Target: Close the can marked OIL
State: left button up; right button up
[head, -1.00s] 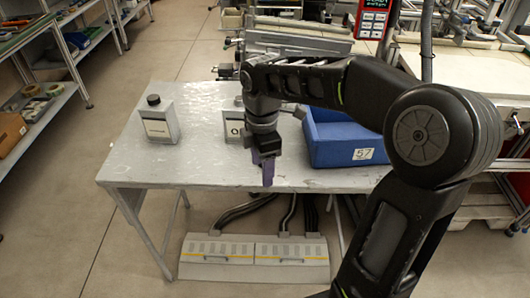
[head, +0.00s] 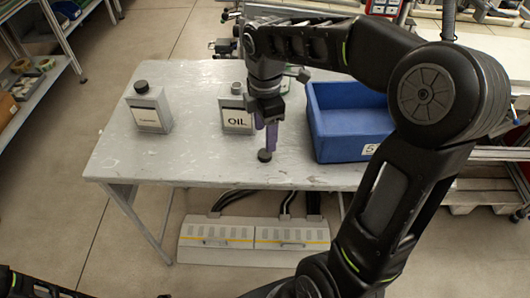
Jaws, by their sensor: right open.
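The grey can marked OIL (head: 238,121) stands upright near the middle of the table. Its neck (head: 237,88) shows pale, with no black cap on it. A small round black cap (head: 264,155) lies on the table in front of the can, to its right. My right gripper (head: 271,138) points down with its purple fingers open, just above and beside the cap. Whether the fingers touch the cap I cannot tell. My left gripper is not in view.
Another grey can (head: 150,113) with a black cap on stands at the left of the table (head: 195,160). A blue bin (head: 340,145) stands to the right of my gripper.

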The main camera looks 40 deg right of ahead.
aim_at(265, 153)
jog(key=shift+f, duration=0.8)
jog(key=shift+f, duration=0.1)
notch_tip(265, 153, down, 5)
jog(key=shift+f, duration=0.1)
jog(key=shift+c, duration=0.2)
grip_shut()
dwell(0.6)
